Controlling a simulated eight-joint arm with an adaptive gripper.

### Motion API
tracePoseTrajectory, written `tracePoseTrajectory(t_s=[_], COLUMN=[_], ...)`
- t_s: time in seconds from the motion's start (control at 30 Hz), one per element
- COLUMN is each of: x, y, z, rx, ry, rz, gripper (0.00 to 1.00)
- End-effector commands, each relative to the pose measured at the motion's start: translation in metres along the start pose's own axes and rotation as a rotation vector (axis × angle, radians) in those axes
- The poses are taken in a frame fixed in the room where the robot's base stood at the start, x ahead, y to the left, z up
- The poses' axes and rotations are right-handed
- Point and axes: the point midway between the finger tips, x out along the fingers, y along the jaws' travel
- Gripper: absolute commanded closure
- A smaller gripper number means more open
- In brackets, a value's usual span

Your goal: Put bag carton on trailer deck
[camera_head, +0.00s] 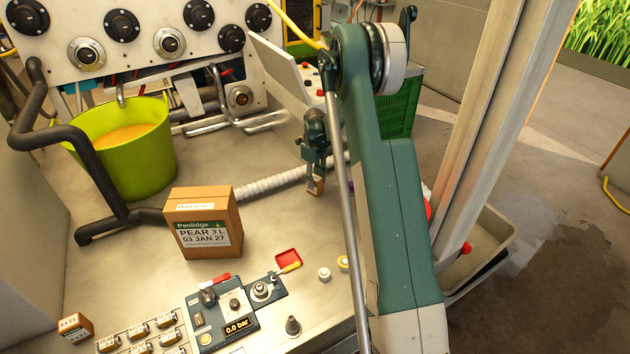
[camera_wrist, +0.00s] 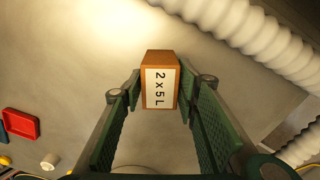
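A small brown block-shaped carton labelled "2 x 5L" (camera_wrist: 160,88) is between the fingertips of my gripper (camera_wrist: 161,92). My gripper (camera_head: 315,180) looks shut on it, above the pale worktop, near the white ribbed hose. A larger brown carton (camera_head: 203,222), labelled "Penlidge PEAR 3 L 03 JAN 27", stands upright on the worktop, left of my gripper and apart from it. Another small carton (camera_head: 76,327) sits at the front left.
A lime bucket (camera_head: 130,150) stands at the back left beside a dark pipe. The ribbed hose (camera_head: 270,184) crosses the worktop. A post (camera_head: 490,130) rises at right.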

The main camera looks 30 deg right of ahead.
Motion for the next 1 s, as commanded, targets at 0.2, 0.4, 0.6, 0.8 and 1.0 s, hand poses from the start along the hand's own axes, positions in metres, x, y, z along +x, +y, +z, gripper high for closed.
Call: tracePoseTrajectory(t_s=[0.2,0.4,0.6,0.8,1.0], x=[0.000,-0.001,-0.008,-0.029,-0.061], y=[0.000,0.000,0.000,0.000,0.000], z=[0.000,0.000,0.000,0.000,0.000], rx=[0.000,0.000,0.000,0.000,0.000], ry=[0.000,0.000,0.000,0.000,0.000], rz=[0.000,0.000,0.000,0.000,0.000], gripper=[0.58,0.58,0.58,0.58,0.58])
